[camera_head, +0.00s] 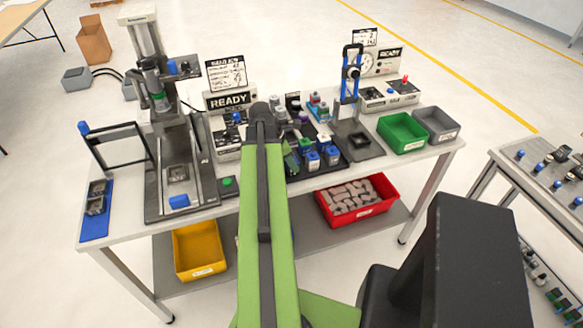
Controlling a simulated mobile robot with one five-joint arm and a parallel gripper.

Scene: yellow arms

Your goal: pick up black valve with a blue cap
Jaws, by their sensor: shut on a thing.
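Small dark valves with blue caps stand in a black tray on the workbench, just right of my arm. One valve (312,160) is at the front, and another valve (332,155) is to its right. My green arm reaches forward over the bench's front edge. My gripper (291,158) is mostly hidden behind the arm, beside the left end of the tray. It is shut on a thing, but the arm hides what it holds. I cannot tell which valve that is.
Green bin (402,133) and grey bin (436,125) stand at the right of the workbench (230,205). A press fixture (170,130) stands left of my arm. Red bin (357,202) and yellow bin (200,250) are on the lower shelf. A second table is at right.

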